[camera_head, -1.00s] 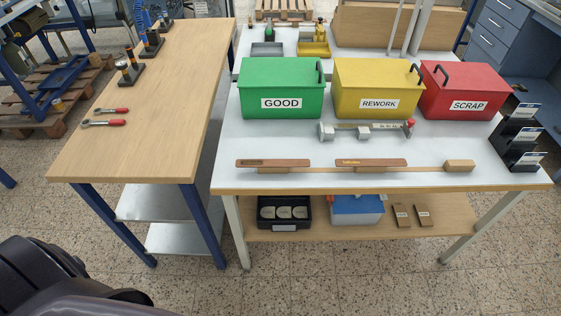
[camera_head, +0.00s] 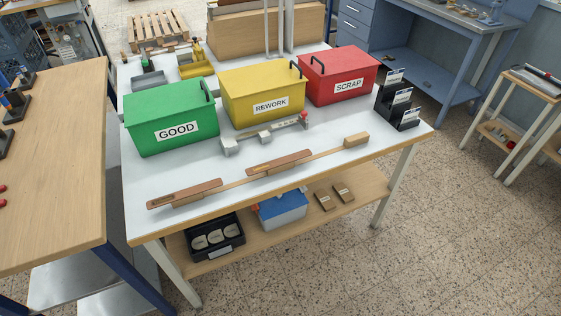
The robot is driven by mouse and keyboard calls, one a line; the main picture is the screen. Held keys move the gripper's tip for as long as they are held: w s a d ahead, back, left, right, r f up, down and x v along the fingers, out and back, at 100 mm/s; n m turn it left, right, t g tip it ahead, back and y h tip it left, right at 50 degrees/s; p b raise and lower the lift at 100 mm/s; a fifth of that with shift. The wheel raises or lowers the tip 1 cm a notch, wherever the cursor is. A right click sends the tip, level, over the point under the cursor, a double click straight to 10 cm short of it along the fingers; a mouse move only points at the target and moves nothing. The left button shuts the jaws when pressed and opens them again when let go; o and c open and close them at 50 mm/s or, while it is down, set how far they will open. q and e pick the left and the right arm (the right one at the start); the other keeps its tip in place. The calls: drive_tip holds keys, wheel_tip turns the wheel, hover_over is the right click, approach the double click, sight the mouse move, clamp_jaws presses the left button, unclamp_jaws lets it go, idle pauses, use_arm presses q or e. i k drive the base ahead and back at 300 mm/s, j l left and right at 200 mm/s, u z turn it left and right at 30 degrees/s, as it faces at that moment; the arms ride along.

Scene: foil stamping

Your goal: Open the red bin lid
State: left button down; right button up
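The red bin (camera_head: 335,84), labelled SCRAP, stands at the right end of a row of three bins on the white-topped table. Its red lid (camera_head: 345,62) is closed, with a dark handle (camera_head: 303,67) at its left side. The yellow REWORK bin (camera_head: 262,100) stands just left of it, and the green GOOD bin (camera_head: 172,122) is farther left. Both of their lids are closed too. Neither of my grippers shows in this view.
A metal gauge (camera_head: 262,136) and wooden pieces (camera_head: 280,162) lie in front of the bins. A black card holder (camera_head: 398,108) stands right of the red bin. A wooden bench (camera_head: 60,150) is at left. The speckled floor (camera_head: 430,240) at right is clear.

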sight(332, 62)
drive_tip(key=i+l+u, duration=0.4)
drive_tip(key=i+l, duration=0.3)
drive_tip(key=i, duration=0.15)
